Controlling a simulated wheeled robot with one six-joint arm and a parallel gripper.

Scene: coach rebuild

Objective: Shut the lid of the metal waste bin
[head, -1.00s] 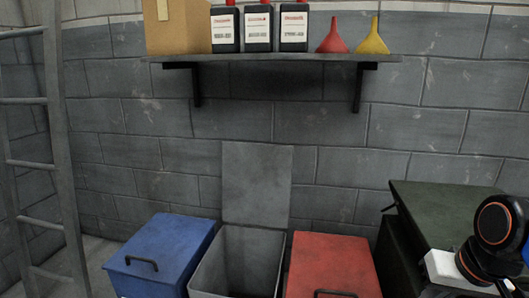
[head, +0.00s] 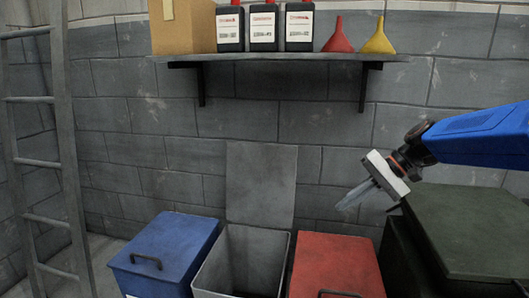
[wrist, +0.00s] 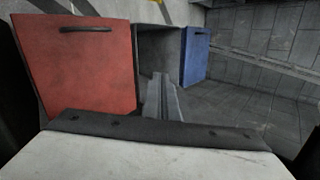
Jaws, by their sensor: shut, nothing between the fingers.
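The grey metal waste bin (head: 207,272) stands between a blue-lidded bin and a red-lidded bin. Its lid (head: 261,186) stands upright at the back, leaning near the wall, and the bin's mouth is open. In the wrist view, part of the bin's open inside (wrist: 158,52) shows between the red and blue lids; its raised lid cannot be made out there. My gripper (head: 345,209) is shut and empty, in the air to the right of the raised lid, above the red bin's back right side. In the wrist view my gripper's fingers (wrist: 160,85) point toward the open bin.
The blue bin (head: 168,250) and the red bin (head: 336,262) have shut lids with dark handles. A dark green chest (head: 470,235) stands at right. A shelf (head: 285,58) with bottles, funnels and a box hangs above. A ladder (head: 70,150) leans at left.

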